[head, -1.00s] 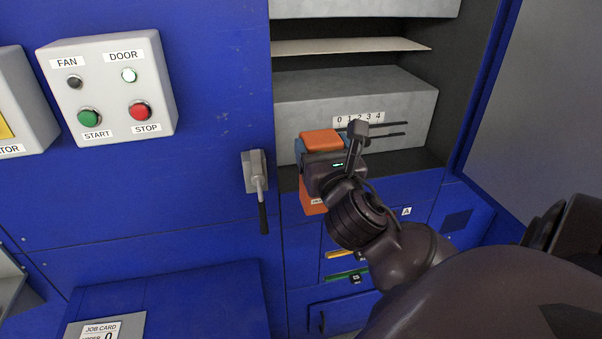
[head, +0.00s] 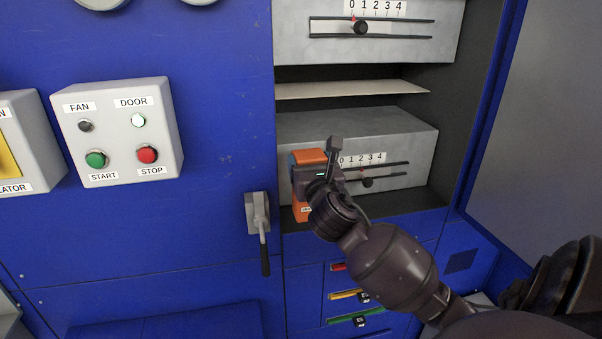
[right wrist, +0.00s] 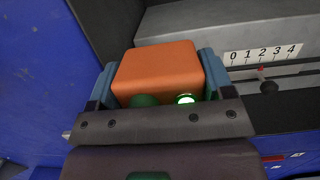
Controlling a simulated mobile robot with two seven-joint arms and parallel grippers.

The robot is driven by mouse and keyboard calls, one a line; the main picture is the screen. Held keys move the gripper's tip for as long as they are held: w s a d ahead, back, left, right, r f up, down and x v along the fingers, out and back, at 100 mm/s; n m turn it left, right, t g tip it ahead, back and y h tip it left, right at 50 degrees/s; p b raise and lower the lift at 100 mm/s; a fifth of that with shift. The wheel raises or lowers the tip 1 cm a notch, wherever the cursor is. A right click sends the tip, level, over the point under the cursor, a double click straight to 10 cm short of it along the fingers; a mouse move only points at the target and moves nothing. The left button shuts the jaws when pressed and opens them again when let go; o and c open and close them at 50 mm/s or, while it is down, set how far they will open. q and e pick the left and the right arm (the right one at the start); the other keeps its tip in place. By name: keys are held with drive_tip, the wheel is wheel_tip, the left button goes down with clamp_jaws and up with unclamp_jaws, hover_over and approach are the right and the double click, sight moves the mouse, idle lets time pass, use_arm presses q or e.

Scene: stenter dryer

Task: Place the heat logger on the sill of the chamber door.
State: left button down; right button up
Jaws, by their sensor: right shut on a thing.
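The heat logger (head: 303,212) is an orange block, upright in the head view at the left side of the open chamber. My right gripper (head: 309,163) is shut on it; in the right wrist view the blue fingers (right wrist: 158,78) flank the orange block (right wrist: 158,62), with a green light at its near edge. The sill (head: 400,224) is the dark ledge at the bottom of the chamber opening. The logger's lower end shows just above the sill's front edge; whether it touches the sill I cannot tell. My left gripper is not in view.
A grey box with a 0–4 slider scale (head: 400,145) stands close behind and right of the logger. The door handle (head: 258,215) is left of the opening. The open door (head: 540,130) is at right. The sill right of the logger is clear.

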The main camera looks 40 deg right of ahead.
drive_tip(key=f+x, duration=0.1)
drive_tip(key=x, duration=0.6)
wheel_tip(320, 180, down, 7)
drive_tip(key=w, duration=0.1)
drive_tip(key=shift+w+d, duration=0.2)
drive_tip(key=shift+d, duration=0.2)
drive_tip(key=shift+b, duration=0.3)
drive_tip(key=shift+f, duration=0.2)
drive_tip(key=o, duration=1.4)
